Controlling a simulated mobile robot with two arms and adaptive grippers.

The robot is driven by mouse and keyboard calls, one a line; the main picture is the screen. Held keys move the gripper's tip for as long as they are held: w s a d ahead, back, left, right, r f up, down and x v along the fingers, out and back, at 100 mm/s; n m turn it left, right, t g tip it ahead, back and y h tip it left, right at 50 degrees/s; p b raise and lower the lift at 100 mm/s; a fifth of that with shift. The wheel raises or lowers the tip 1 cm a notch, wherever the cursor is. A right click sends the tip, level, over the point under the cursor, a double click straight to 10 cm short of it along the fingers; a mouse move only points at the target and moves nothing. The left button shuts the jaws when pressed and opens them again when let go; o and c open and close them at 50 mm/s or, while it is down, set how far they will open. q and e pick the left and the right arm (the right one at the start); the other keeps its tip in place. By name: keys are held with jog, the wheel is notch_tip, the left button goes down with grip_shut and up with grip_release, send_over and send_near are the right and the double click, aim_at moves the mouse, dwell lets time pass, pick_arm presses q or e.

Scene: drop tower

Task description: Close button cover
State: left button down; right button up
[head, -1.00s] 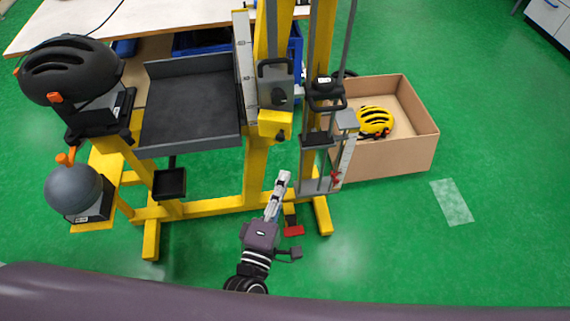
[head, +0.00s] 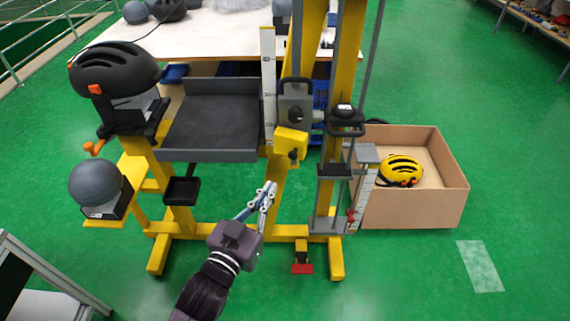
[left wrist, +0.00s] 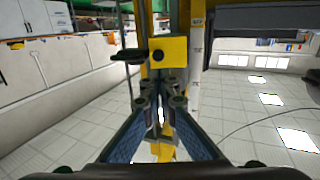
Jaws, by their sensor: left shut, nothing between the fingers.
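A yellow box (head: 291,142) with a dark knob on it is mounted on the yellow drop tower frame (head: 272,195). Above it is a grey box (head: 296,104) with a black handle. I cannot tell which part is the button cover, or whether it is open. My left gripper (head: 267,193) is shut and empty, below and a little left of the yellow box, apart from it. In the left wrist view, which looks upside down, the yellow box (left wrist: 168,50) shows beyond the gripper's fingertips (left wrist: 172,92). My right gripper is not in view.
A dark tray (head: 210,125) and a black helmet (head: 115,70) are left of the post. A slider carriage (head: 333,170) is to the right. A cardboard box (head: 420,210) holds a yellow helmet (head: 400,169). A red-based piece (head: 302,266) sits low by the frame.

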aim_at(292, 156)
pick_arm(q)
jog(key=p+x, duration=0.1)
jog(key=x, duration=0.8)
jog(key=shift+w+d, duration=0.1)
jog(key=shift+w, duration=0.05)
jog(key=shift+w+d+f, duration=0.1)
jog(key=shift+w+d, duration=0.15)
jog(key=shift+w, duration=0.4)
jog(key=shift+w+d+p, duration=0.1)
jog(key=shift+w+d, duration=0.2)
jog(key=shift+d, duration=0.35)
jog(key=shift+w+d+p, duration=0.1)
jog(key=shift+w+d, duration=0.2)
jog(key=shift+d, duration=0.35)
jog(key=shift+w+d+p, duration=0.1)
jog(key=shift+w+d, duration=0.2)
jog(key=shift+d, duration=0.35)
jog(key=shift+a, duration=0.1)
jog(key=shift+s, duration=0.1)
